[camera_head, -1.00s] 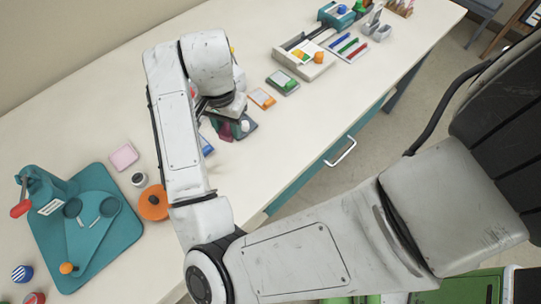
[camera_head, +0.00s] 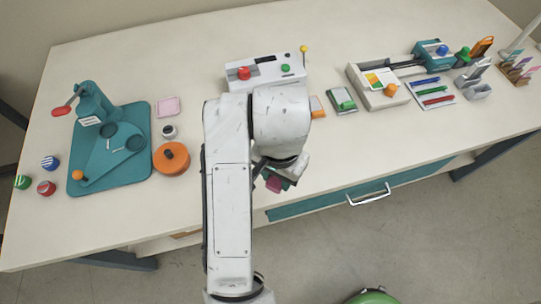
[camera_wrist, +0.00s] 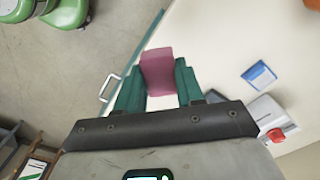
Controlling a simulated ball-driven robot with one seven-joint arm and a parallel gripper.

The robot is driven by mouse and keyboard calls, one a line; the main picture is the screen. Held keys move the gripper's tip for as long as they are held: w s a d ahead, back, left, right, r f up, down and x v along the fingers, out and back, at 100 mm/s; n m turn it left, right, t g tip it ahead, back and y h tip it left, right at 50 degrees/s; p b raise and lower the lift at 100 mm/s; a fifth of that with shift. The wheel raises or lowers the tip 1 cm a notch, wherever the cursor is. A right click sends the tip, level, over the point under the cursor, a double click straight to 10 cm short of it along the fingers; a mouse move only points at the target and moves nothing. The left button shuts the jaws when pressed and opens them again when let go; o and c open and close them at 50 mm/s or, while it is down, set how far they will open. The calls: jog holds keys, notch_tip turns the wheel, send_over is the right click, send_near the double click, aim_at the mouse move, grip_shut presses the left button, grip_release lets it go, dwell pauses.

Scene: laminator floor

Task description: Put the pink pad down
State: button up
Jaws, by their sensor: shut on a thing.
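The pink pad (camera_wrist: 157,72) is held between the teal fingers of my gripper (camera_wrist: 160,88) in the wrist view. It juts out past the fingertips, over the front edge of the table. In the head view only a small dark pink part of the pad (camera_head: 273,185) shows below my arm, near the table's front edge, with my gripper (camera_head: 283,175) mostly hidden by my wrist. I cannot tell how high the pad is above the tabletop. A paler pink square (camera_head: 167,107) lies on the table beside the teal board.
The cream table (camera_head: 330,165) has clear room along its front. A white machine with a red knob (camera_head: 245,73) stands behind my arm. An orange round thing (camera_head: 171,158) and the teal board (camera_head: 112,170) are left. A drawer handle (camera_head: 368,196) sticks out in front.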

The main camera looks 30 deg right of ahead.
jog(key=w+d+f, duration=0.1)
jog(key=w+f, duration=0.1)
jog(key=w, duration=0.1)
jog(key=w+d+f, duration=0.1)
jog(key=w+f, duration=0.2)
jog(key=w+d+f, duration=0.1)
jog(key=w+f, duration=0.1)
jog(key=w, duration=0.1)
jog(key=shift+w+d+f, duration=0.15)
jog(key=shift+w+f, duration=0.05)
jog(key=shift+w, duration=0.15)
jog(key=shift+w+d+f, duration=0.15)
jog(key=shift+w+f, duration=0.2)
jog(key=shift+f, duration=0.1)
jog(key=shift+w+f+p, duration=0.2)
jog(key=shift+f+p, duration=0.2)
jog(key=shift+f, duration=1.4)
jog(key=shift+f, duration=0.1)
jog(key=o, duration=1)
